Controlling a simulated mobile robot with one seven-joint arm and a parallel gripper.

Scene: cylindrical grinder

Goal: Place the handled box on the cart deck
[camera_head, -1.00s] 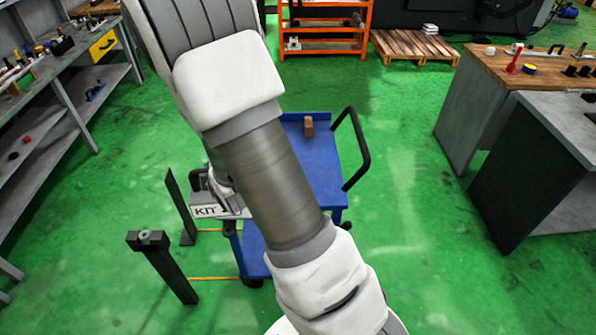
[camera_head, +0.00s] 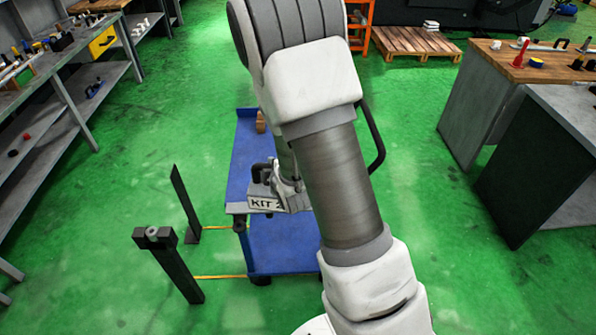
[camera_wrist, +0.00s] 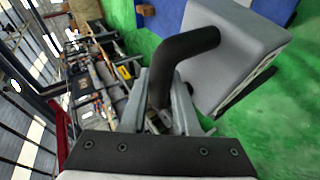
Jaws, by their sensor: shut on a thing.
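The handled box (camera_head: 264,203) is grey with a "KIT" label and a dark handle. My gripper (camera_head: 288,183) is shut on its handle; in the wrist view the black handle (camera_wrist: 183,58) runs between the fingers (camera_wrist: 165,105) and the grey box (camera_wrist: 238,50) hangs tilted in that picture. The blue cart (camera_head: 243,150) stands behind and under my arm. The box overlaps the front part of its upper deck in the head view; I cannot tell whether it touches. My arm hides the deck's right side.
A small brown block (camera_head: 260,122) stands towards the deck's back. Workbenches stand left and right.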

